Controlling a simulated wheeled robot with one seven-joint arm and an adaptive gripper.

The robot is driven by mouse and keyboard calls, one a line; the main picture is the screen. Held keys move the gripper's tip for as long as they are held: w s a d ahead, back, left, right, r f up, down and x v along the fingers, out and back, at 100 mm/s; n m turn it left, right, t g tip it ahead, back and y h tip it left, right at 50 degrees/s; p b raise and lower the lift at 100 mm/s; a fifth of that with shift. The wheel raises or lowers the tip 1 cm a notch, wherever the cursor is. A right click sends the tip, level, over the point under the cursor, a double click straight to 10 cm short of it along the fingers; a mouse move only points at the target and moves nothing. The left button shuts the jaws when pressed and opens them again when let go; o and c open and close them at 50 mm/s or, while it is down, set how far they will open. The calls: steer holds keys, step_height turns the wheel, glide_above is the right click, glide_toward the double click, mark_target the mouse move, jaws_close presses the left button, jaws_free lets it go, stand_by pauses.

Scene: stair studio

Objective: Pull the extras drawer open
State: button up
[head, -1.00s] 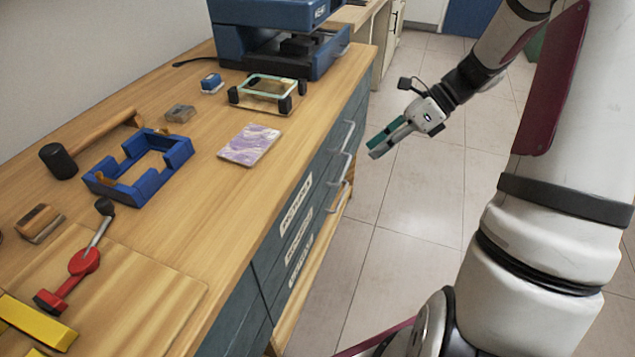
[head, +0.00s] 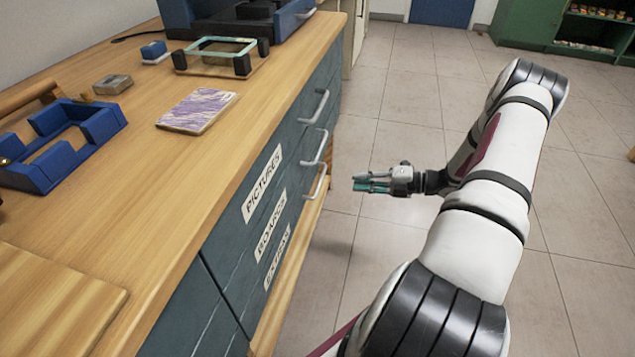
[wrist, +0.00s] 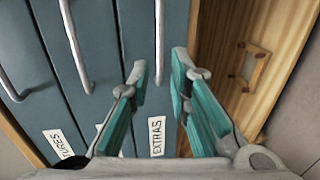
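The extras drawer (wrist: 137,30) is the lowest of three stacked grey-blue drawers and looks shut.
The pictures (head: 316,106) and boards (head: 319,148) handles sit above. Tiled floor (head: 400,120) around my gripper is clear.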

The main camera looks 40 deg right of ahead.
mark_target(321, 178)
steer(key=b+x, duration=0.3)
steer(key=x, duration=0.9)
steer(key=shift+w+a, duration=0.2)
steer(key=shift+w, duration=0.05)
jaws_close()
